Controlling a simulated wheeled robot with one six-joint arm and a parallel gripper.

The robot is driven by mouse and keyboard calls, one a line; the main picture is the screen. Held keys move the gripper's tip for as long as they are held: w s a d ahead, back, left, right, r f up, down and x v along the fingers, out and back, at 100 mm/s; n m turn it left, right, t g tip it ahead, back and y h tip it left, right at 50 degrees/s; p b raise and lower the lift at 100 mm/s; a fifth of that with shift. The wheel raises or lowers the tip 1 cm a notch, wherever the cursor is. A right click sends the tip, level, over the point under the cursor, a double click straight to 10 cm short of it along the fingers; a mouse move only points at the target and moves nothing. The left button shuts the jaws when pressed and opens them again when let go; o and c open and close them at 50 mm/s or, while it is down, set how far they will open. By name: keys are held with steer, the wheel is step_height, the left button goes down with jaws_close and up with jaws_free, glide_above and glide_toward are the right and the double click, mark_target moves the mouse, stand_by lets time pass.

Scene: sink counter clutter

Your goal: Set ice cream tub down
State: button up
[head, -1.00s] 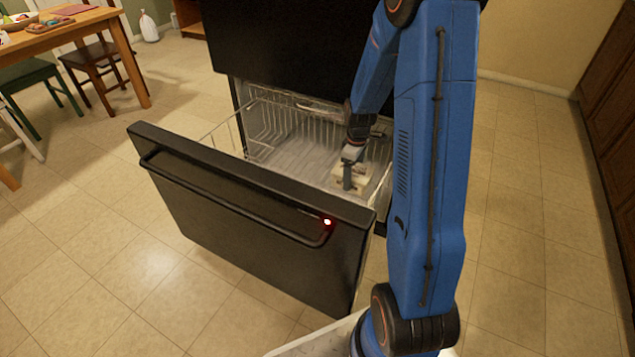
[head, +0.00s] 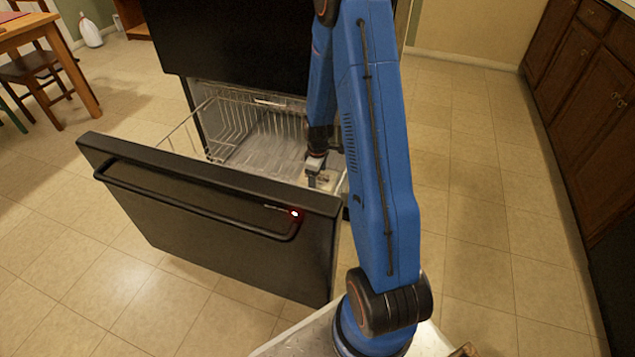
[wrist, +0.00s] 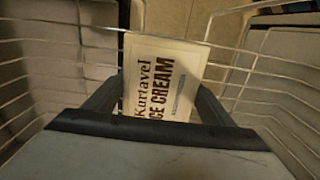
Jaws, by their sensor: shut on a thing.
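The ice cream tub (wrist: 160,75) shows in the wrist view as a cream-coloured box with dark "ICE CREAM" lettering. My gripper (wrist: 155,100) is shut on it, with one dark finger on each side. In the head view my gripper (head: 316,178) reaches down into the right part of the open freezer drawer (head: 210,215). The tub (head: 325,181) is mostly hidden there behind the gripper and the drawer front. Wires of the basket (wrist: 235,48) surround the tub in the wrist view. I cannot tell whether the tub touches the basket floor.
The wire basket (head: 232,128) looks empty on its left and middle. The black drawer front stands between my base and the basket. Dark cabinets (head: 590,100) line the right side. A wooden table (head: 25,30) and chair are at the far left. The tiled floor (head: 475,215) is clear.

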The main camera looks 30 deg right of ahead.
steer(key=o, duration=1.5)
steer(key=shift+f, duration=0.1)
steer(key=shift+c, duration=0.2)
